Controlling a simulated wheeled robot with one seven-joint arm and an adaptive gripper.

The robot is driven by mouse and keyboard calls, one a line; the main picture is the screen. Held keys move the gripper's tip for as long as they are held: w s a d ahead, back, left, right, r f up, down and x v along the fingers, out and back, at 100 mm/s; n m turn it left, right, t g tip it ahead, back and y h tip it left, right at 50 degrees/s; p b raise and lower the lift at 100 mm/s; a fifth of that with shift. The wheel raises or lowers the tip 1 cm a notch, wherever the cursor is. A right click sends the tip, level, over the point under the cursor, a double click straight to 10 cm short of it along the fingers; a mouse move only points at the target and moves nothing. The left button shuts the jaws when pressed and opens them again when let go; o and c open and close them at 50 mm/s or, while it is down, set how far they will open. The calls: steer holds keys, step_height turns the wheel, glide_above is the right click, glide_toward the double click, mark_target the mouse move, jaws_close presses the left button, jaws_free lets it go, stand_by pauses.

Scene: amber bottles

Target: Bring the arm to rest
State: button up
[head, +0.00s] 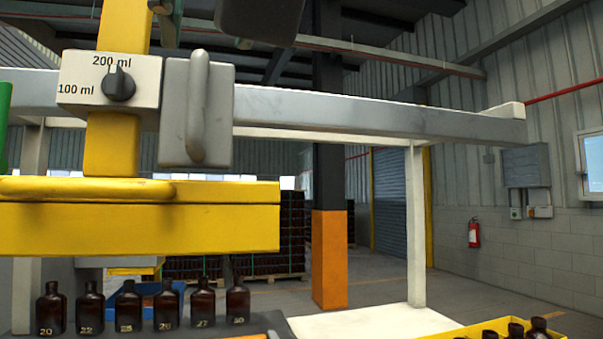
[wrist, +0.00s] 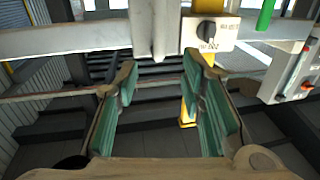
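My gripper (wrist: 160,75) shows in the wrist view with its two green-padded fingers wide apart and nothing between them. It is open and empty. Beyond the fingers, the wrist view shows a grey beam, a white dial box (wrist: 209,33) and a yellow post. In the head view only dark parts, probably of my arm, show at the top edge; whether the fingers are among them I cannot tell clearly. A row of several amber bottles (head: 128,307) with numbers stands upright below the yellow beam in the head view, apart from my gripper.
A yellow beam (head: 140,226) and a grey rail (head: 380,115) cross the head view. A dial box (head: 110,86) marked 100 ml and 200 ml and a grey handle (head: 197,108) sit on them. A yellow crate (head: 470,331) with dark bottles stands lower right, beside a white surface (head: 370,322).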

steer(key=w+d+f+m+g+h, duration=0.25)
steer(key=d+f, duration=0.55)
steer(key=f, duration=0.6)
steer(key=w+d+f+m+g+h, duration=0.1)
steer(key=w+d+f+g+h, duration=0.25)
steer(key=d+f, duration=0.7)
steer(key=s+d+f+m+g+h, duration=0.1)
steer(key=s+d+f+g, duration=0.25)
steer(key=f, duration=0.35)
steer(key=s+d+f+g+h, duration=0.1)
steer(key=s+d+f+g, duration=0.1)
steer(key=s+f, duration=0.45)
steer(key=s+d+f+m+g+h, duration=0.1)
steer(key=s+d+f+g, duration=0.15)
steer(key=f, duration=0.65)
step_height(320, 180, up, 14)
steer(key=t+p, duration=0.2)
steer(key=p, duration=1)
steer(key=shift+w+f, duration=0.2)
steer(key=shift+w, duration=0.05)
